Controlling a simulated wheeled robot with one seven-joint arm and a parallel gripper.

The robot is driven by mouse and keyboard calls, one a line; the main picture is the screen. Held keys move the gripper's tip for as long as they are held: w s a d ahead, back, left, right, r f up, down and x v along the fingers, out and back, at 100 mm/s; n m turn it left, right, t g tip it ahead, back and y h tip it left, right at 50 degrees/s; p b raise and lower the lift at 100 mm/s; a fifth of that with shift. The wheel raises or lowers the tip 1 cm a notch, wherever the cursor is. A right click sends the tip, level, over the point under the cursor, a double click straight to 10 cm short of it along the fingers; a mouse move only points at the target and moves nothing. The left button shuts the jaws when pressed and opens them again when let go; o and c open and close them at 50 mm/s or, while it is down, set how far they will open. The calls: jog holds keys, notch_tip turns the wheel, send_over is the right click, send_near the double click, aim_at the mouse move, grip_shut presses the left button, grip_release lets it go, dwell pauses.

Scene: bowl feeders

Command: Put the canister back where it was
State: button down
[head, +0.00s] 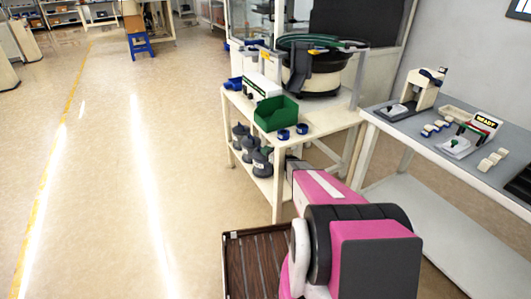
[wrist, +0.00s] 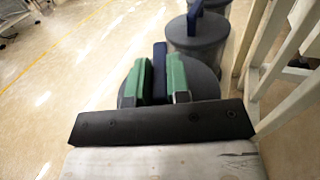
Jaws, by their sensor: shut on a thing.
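In the wrist view, my gripper (wrist: 160,75) has its two green fingers closed on the dark blue handle of a grey canister (wrist: 205,82). The canister's round top shows behind and beside the fingers; its lower part is hidden by my gripper. A second grey canister (wrist: 196,42) with a blue handle stands just beyond it, with part of another past that. In the head view, several grey canisters (head: 262,160) stand on the lower shelf of the feeder table (head: 318,124). My arm hides the gripper there. I cannot tell whether the held canister touches the shelf.
Pale table legs and rails run close along the right in the wrist view (wrist: 270,45). A green bin (head: 276,113), blue rings and a bowl feeder (head: 312,75) are on the tabletop. A grey-topped bench (head: 455,150) stands at right. The floor at left is clear.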

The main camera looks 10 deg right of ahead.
jog(key=shift+f, duration=0.45)
jog(key=c, duration=1.1)
grip_release()
jog(key=shift+r, duration=0.1)
jog(key=shift+s+d, duration=0.15)
jog(key=shift+s, duration=0.05)
jog(key=v, duration=1.1)
jog(key=shift+s+d, duration=0.2)
